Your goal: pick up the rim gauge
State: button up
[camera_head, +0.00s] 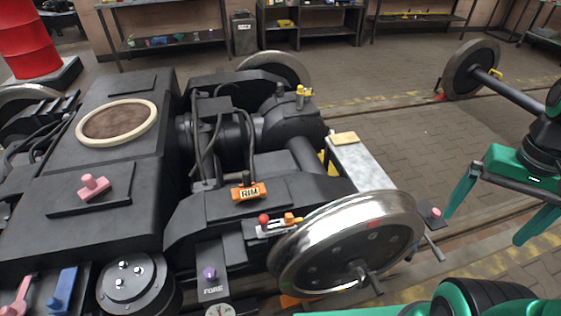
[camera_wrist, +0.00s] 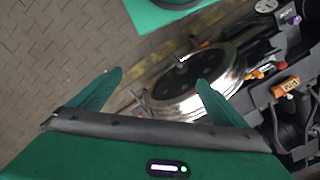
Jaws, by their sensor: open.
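The rim gauge (camera_head: 248,191) is an orange block with a "RIM" label and a dark knob on top. It rests on the dark bogie frame, behind the shiny wheel, near the middle of the head view. In the wrist view the gauge (camera_wrist: 286,87) shows small near the right edge. My gripper (camera_head: 485,226) is at the right of the head view, with its two green fingers spread and nothing between them. It is well to the right of the gauge, beyond the wheel. In the wrist view my gripper (camera_wrist: 160,76) points toward the floor and wheel.
The shiny wheel (camera_head: 346,243) stands between my gripper and the gauge. A red-knobbed tool (camera_head: 272,225) lies just in front of the gauge. A grey ledge (camera_head: 362,165) holds a yellow block (camera_head: 345,138). Another wheelset (camera_head: 470,70) stands at the back right. Open paved floor lies between.

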aim_at(249, 191)
jog(key=z, duration=2.2)
jog(key=k, duration=0.45)
jog(key=u, duration=2.6)
jog(key=i, duration=0.1)
jog(key=u, duration=0.1)
